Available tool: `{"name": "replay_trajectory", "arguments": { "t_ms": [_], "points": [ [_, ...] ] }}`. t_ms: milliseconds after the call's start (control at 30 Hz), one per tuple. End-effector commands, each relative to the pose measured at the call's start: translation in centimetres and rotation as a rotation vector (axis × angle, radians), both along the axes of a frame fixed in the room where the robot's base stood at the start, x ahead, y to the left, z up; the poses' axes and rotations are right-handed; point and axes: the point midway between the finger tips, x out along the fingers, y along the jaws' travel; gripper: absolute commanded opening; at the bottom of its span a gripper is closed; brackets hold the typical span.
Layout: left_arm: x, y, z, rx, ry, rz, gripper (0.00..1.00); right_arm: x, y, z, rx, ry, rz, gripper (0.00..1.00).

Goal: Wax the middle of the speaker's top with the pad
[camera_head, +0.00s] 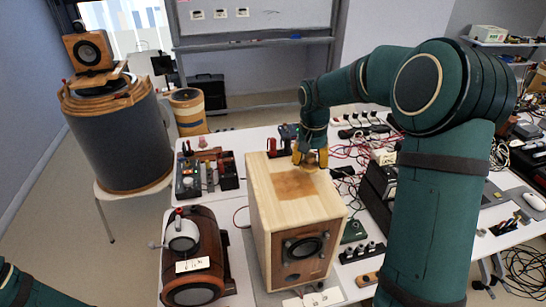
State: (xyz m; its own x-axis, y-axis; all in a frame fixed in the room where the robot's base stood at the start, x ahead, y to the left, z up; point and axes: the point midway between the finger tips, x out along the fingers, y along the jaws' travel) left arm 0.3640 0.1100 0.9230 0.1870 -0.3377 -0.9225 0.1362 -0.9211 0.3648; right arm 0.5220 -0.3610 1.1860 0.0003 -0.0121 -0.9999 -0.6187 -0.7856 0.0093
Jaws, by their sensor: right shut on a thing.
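The speaker (262,205) is a pale wooden box standing upright on the white table, its driver facing the front right. A darker brown patch (295,185) lies in the middle of its top. My right gripper (310,160), with yellow fingers, points down at the back edge of the speaker's top, just behind the patch. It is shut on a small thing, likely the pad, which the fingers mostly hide. I cannot tell whether the pad touches the wood. Only a piece of my left arm shows at the bottom left corner; its gripper is out of view.
A round brown wooden device (200,275) with a white label stands left of the speaker. A tool tray (208,178) lies behind it. Cables (372,133), black boxes and power strips crowd the table right of the speaker. A large grey drum (118,140) stands at far left.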

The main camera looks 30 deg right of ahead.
Motion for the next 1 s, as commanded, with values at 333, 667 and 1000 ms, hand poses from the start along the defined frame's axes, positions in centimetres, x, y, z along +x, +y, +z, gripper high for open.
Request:
{"name": "replay_trajectory", "arguments": {
  "t_ms": [333, 667, 1000],
  "points": [
    [0.0, -0.1, 1.0, 0.0, 0.0, -0.005, 0.47, -0.4, -0.5, 3.2, -0.001, -0.004, 0.001, 0.18],
    [0.0, -0.1, 1.0, -0.001, 0.001, -0.004, 0.47, -0.8, -0.6, 4.5, -0.001, -0.001, 0.002, 0.18],
    [0.0, -0.1, 1.0, -0.001, 0.001, -0.004, 0.47, -0.8, -0.6, 4.5, -0.001, -0.001, 0.002, 0.18]
  ]
}}
